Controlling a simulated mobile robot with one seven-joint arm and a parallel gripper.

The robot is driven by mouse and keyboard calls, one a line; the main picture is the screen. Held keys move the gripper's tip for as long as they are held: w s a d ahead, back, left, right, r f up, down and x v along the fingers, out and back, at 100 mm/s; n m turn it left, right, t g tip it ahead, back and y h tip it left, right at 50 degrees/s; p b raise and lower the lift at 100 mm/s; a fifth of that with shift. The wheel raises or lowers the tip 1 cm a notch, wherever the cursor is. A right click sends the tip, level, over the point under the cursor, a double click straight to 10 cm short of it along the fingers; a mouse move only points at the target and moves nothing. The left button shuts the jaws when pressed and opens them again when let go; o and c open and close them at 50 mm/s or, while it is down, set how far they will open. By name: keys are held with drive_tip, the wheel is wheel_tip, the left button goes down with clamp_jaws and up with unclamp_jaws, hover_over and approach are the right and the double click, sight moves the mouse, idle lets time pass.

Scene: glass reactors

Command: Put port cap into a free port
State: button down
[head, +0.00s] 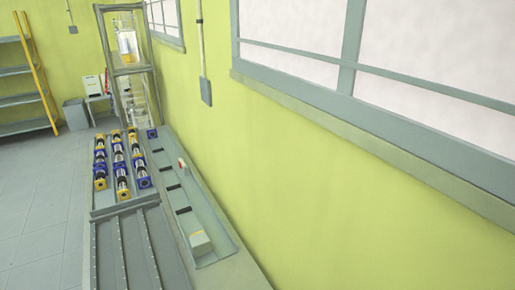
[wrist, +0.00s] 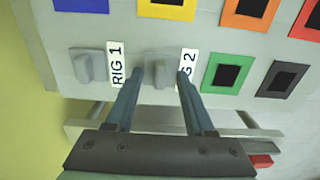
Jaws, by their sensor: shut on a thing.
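My gripper (wrist: 158,76) shows in the wrist view, in front of a pale grey panel. A second grey knob (wrist: 82,67) stands to the left, beside the label RIG 1 (wrist: 115,65). I cannot make out a port cap or a free port in either view. A tall framed glass rig (head: 132,60) stands at the back in the head view. My gripper is not visible there.
Coloured squares with dark centres, such as a green one (wrist: 226,74), line the panel. In the head view a rack holds several blue-and-yellow-ended cylinders (head: 121,165). A grey tray (head: 215,215) runs along the yellow-green wall. The floor (head: 40,220) at left is clear.

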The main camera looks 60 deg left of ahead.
drive_tip(key=shift+f, duration=0.1)
drive_tip(key=shift+c, duration=0.9)
unclamp_jaws()
wheel_tip(320, 180, up, 13)
drive_tip(key=shift+b, duration=0.3)
wheel_tip(320, 180, up, 8)
drive_tip(key=p, duration=0.9)
